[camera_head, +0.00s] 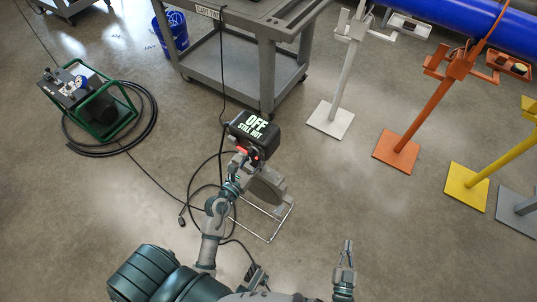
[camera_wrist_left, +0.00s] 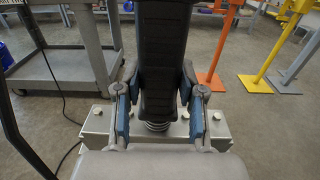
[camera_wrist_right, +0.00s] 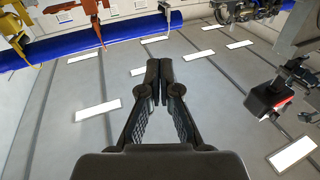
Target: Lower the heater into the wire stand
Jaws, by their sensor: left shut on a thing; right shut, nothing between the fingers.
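The wire stand (camera_head: 270,238) is a thin frame on the floor under the plate. From above I cannot tell whether the heater rests in it. My left gripper (camera_head: 238,170) is at the heater's handle; in the left wrist view its fingers (camera_wrist_left: 158,108) are shut on the black handle (camera_wrist_left: 160,60), above the grey heater body (camera_wrist_left: 95,122). My right gripper (camera_head: 347,250) is shut and empty, right of the stand; its fingers (camera_wrist_right: 158,80) meet in the right wrist view.
A grey cart (camera_head: 220,65) stands behind the heater. White (camera_head: 340,90), orange (camera_head: 405,130) and yellow (camera_head: 490,170) pipe stands are to the right, with a blue pipe (camera_head: 460,15). A green-framed pump (camera_head: 105,112) and black hoses lie left. Floor between stand and right gripper is clear.

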